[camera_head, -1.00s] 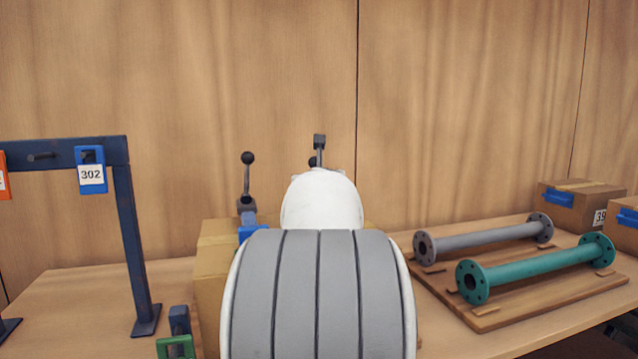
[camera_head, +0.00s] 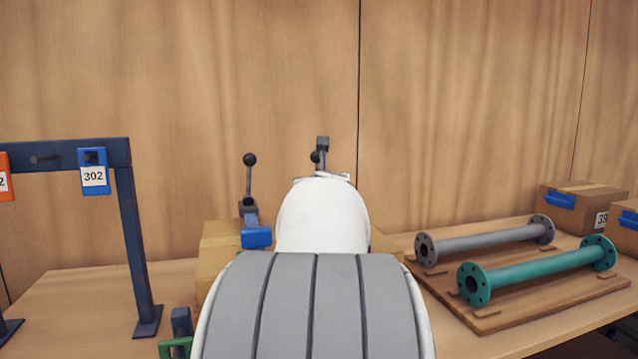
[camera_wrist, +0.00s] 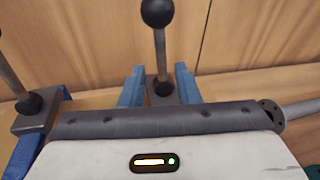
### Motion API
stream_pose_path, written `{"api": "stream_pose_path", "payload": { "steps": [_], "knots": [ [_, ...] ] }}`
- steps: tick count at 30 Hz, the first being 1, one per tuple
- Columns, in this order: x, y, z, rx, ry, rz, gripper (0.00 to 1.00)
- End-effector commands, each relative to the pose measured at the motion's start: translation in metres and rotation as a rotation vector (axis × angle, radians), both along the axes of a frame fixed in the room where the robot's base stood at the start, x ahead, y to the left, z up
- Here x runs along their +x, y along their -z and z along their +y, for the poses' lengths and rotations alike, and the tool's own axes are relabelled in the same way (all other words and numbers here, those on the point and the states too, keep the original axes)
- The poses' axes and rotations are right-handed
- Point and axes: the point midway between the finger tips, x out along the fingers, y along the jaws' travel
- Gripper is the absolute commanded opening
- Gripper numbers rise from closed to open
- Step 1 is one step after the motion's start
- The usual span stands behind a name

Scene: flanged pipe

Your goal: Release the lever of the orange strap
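No orange strap shows in the frames; my arm hides part of the work area in the head view. In the wrist view, a lever with a black knob and metal shaft (camera_wrist: 160,52) stands upright from a dark block. Two blue pieces, seemingly the fingers of my gripper (camera_wrist: 160,80), stand apart on either side of its lower end; contact cannot be told. A second lever (camera_head: 249,180) with a black knob stands to the left on a blue strap (camera_head: 256,238). It also shows at the left of the wrist view (camera_wrist: 14,72).
A blue frame (camera_head: 130,230) with a blue tag reading 302 (camera_head: 94,175) and an orange tag (camera_head: 5,178) stands at left. At right, a grey pipe (camera_head: 485,241) and a green pipe (camera_head: 535,268) lie on a wooden board (camera_head: 505,318). Cardboard boxes (camera_head: 580,212) stand behind. A wooden wall closes the back.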

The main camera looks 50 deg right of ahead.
Motion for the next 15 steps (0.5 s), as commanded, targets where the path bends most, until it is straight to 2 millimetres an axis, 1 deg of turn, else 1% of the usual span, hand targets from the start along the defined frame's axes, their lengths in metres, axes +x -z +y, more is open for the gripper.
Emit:
{"api": "stream_pose_path", "payload": {
  "steps": [1,6,10,15],
  "knots": [
    [-0.008,-0.004,0.006,-0.002,0.001,-0.001,0.29],
    [-0.024,-0.006,0.022,-0.001,0.0,-0.001,0.29],
    [-0.031,-0.006,0.028,0.001,0.0,0.001,0.29],
    [-0.032,-0.005,0.03,0.001,0.0,0.001,0.29]
  ]
}}
